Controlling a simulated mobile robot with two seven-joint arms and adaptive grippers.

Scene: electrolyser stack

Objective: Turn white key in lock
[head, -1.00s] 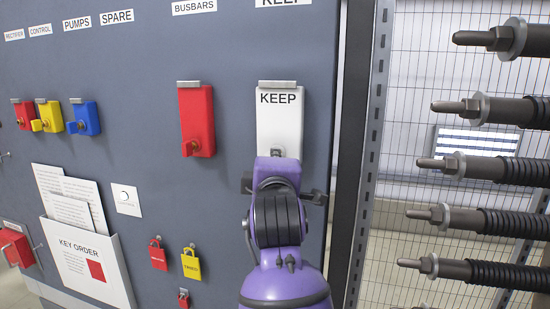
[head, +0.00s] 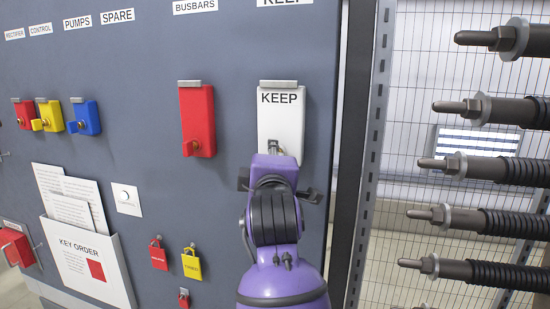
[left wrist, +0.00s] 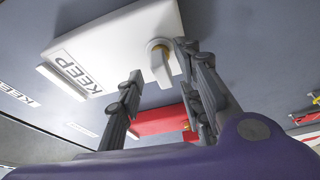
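The white lock box labelled KEEP (head: 280,118) hangs on the grey panel, right of the red box. In the left wrist view the white box (left wrist: 120,45) shows from below at a tilt. A pale key (left wrist: 160,62) stands out from its round lock collar. My left gripper (left wrist: 158,63) is open, with one finger on each side of the key. The right-hand fingertip is close to the collar; I cannot tell whether it touches. In the head view my purple wrist hides the fingertips and most of the key. My right gripper is not in view.
A red lock box (head: 197,120) with a key hangs left of the white one. Blue (head: 86,118), yellow and red boxes are further left. Padlocks (head: 191,264) and a KEY ORDER holder (head: 88,262) are lower. A post and ribbed rods (head: 490,170) stand right.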

